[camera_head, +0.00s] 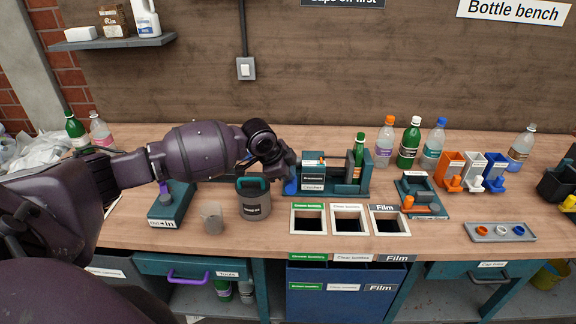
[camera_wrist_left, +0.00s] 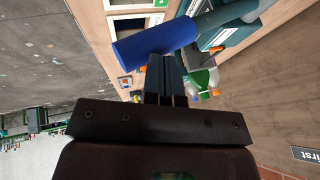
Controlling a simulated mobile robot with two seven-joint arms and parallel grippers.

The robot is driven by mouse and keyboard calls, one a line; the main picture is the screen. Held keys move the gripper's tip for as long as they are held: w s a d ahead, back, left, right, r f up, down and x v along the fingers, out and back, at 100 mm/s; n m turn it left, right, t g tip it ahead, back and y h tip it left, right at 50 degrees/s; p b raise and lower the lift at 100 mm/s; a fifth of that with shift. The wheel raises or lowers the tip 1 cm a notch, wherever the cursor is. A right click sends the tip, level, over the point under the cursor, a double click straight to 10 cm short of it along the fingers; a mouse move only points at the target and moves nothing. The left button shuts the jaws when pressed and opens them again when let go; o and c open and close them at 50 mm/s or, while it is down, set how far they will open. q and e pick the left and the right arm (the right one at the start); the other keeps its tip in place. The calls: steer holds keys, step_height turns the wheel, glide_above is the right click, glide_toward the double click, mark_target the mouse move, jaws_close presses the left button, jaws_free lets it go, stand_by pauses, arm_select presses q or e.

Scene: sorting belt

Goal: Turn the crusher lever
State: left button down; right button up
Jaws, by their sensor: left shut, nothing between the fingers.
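The crusher (camera_head: 330,184) is a teal bench device near the middle of the bench. A green bottle (camera_head: 358,150) stands in its right end. Its lever has a blue grip (camera_head: 291,187) at the left end, partly behind my gripper. In the left wrist view the blue grip (camera_wrist_left: 155,42) is a thick cylinder on a teal arm (camera_wrist_left: 225,15). My left gripper (camera_head: 287,168) is at the grip, with its shut fingers (camera_wrist_left: 166,62) empty and their tips close to the grip. I cannot tell whether they touch it.
A grey lidded bin (camera_head: 254,203) and a small grey cup (camera_head: 211,218) stand left of the crusher. Labelled chutes (camera_head: 349,208) open in front. A teal device with an orange part (camera_head: 421,199) is to the right. Several bottles (camera_head: 409,143) stand behind.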

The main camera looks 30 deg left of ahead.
arm_select(q)
steer(key=shift+s+d+f, duration=0.15)
steer(key=shift+s+f, duration=0.05)
steer(key=shift+f, duration=0.3)
steer(key=shift+s+d+f, duration=0.1)
steer(key=shift+s+f, duration=0.05)
steer(key=shift+f, duration=0.3)
arm_select(e)
steer(key=shift+s+d, duration=0.1)
steer(key=shift+s, duration=0.25)
arm_select(q)
steer(key=shift+f, duration=0.1)
arm_select(e)
steer(key=shift+w+r, duration=0.2)
steer(key=shift+w, duration=0.1)
